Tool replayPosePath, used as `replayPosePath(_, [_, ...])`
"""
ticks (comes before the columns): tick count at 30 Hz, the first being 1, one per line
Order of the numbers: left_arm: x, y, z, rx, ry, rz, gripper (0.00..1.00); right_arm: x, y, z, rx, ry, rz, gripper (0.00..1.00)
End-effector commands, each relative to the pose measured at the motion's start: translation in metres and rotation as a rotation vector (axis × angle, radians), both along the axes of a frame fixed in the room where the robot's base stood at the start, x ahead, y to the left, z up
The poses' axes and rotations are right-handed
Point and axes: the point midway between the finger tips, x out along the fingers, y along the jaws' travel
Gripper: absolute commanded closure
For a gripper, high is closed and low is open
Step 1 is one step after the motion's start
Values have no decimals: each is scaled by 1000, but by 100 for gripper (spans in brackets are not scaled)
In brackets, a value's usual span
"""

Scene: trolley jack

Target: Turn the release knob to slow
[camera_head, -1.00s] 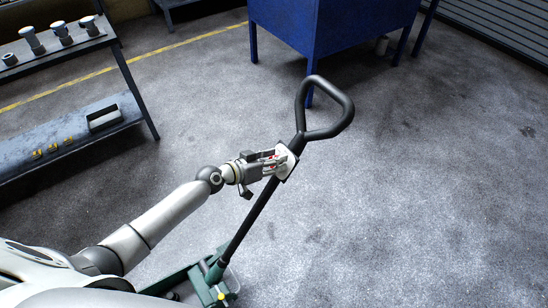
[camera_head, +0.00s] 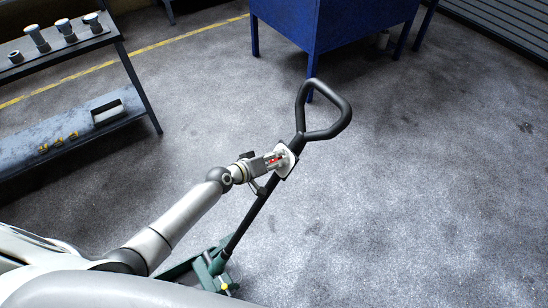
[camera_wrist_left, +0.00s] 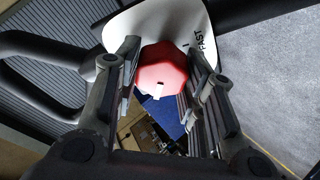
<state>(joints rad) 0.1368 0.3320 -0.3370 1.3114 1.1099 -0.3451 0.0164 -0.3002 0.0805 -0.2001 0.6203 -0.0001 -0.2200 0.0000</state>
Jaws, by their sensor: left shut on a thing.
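The trolley jack's black handle (camera_head: 262,203) rises from its green body (camera_head: 207,266) to a loop grip. A white plate (camera_head: 286,163) sits on the handle below the loop. In the left wrist view the plate (camera_wrist_left: 130,30) carries the word FAST at its right; any slow label is hidden or out of view. The red release knob (camera_wrist_left: 162,72) is faceted, with a white pointer mark towards the bottom of that view. My left gripper (camera_head: 277,160) is at the plate, its fingers on both sides of the knob and shut on it. My right gripper is not in view.
A blue cabinet (camera_head: 330,25) stands behind the handle. A dark shelf rack (camera_head: 75,140) with several metal parts on top is at the left. The grey floor (camera_head: 430,200) to the right of the jack is clear.

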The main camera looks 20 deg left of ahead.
Motion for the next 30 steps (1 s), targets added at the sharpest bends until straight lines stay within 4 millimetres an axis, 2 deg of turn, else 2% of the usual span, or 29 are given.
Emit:
replayPosePath(12, [0,0,0,-3,3,3,87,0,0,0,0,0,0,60])
replayPosePath(13, [0,0,0,-3,3,3,59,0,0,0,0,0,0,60])
replayPosePath(17, [0,0,0,-3,3,3,42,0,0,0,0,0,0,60])
replayPosePath(30, [-4,3,1,-2,3,3,41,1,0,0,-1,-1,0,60])
